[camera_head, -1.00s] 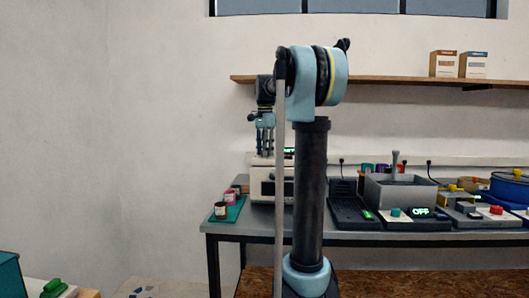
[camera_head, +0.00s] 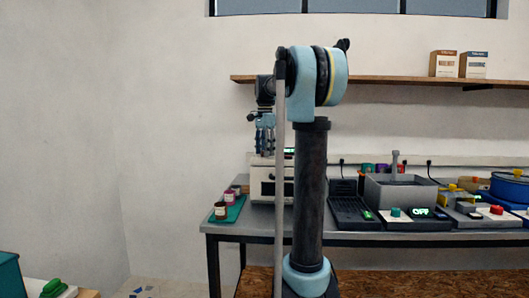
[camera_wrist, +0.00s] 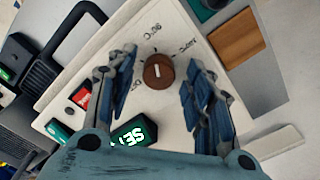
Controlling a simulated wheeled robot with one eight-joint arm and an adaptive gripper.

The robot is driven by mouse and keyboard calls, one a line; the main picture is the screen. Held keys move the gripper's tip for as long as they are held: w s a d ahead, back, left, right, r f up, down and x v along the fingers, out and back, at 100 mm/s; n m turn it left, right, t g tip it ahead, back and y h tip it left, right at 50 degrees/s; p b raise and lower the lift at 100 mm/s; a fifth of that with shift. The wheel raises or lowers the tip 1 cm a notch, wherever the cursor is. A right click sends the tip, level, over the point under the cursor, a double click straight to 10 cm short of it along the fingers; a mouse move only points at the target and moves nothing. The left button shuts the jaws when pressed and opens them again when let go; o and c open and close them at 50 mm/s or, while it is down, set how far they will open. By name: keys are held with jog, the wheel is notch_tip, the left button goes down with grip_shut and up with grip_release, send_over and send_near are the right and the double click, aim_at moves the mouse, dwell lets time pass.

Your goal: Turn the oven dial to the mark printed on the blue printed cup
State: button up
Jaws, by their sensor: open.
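The oven dial (camera_wrist: 158,71) is a round brown knob with a white pointer line, on a pale panel in the wrist view. Printed temperature marks stand around it, too slanted to read surely. My gripper (camera_wrist: 157,62) is open, with one blue-padded finger on each side of the dial; contact cannot be told. In the head view my gripper (camera_head: 264,152) points down above the pale oven (camera_head: 265,184), partly hidden behind my arm. Several small cups, one of them dark red (camera_head: 221,210), stand on a green mat left of the oven. I cannot make out a blue printed cup.
A green-lit display (camera_wrist: 133,136) and a red button (camera_wrist: 80,95) sit on the panel near my fingers. A wooden block (camera_wrist: 236,39) lies beyond. Right of the oven, a black keypad device (camera_head: 350,205) and a grey bin (camera_head: 400,192) crowd the bench.

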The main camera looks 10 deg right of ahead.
notch_tip(320, 180, up, 12)
dwell(0.6)
jog(key=shift+f, duration=0.1)
